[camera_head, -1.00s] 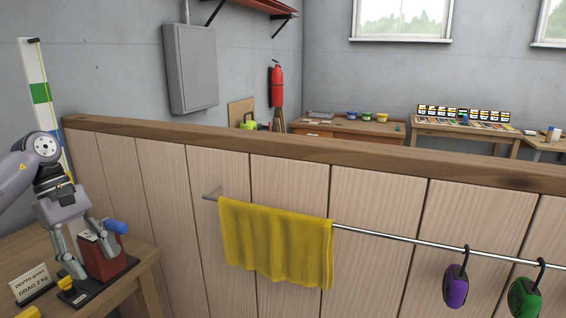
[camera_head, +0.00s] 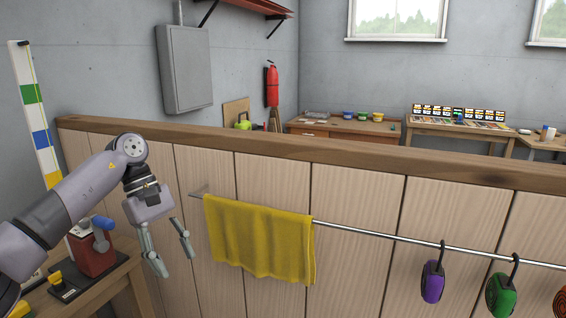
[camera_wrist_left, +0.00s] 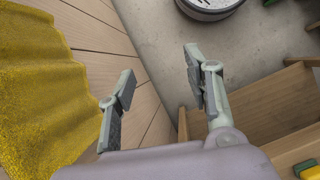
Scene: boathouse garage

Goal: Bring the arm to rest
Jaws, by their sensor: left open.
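My left gripper (camera_head: 174,262) is open and empty in the head view. It hangs pointing down in front of the plank partition, left of the yellow towel. In the left wrist view its two fingers (camera_wrist_left: 158,98) are spread apart, with floor and planks between and beyond them. My left arm comes in from the left, bent at the wrist, over the wooden table. My right gripper is in neither view.
A yellow towel (camera_head: 258,240) hangs on a metal rail (camera_head: 380,234) along the partition (camera_head: 345,200). A red box with a blue handle (camera_head: 92,248) stands on the table (camera_head: 118,287) at lower left. Purple (camera_head: 432,282) and green (camera_head: 501,296) items hang at right.

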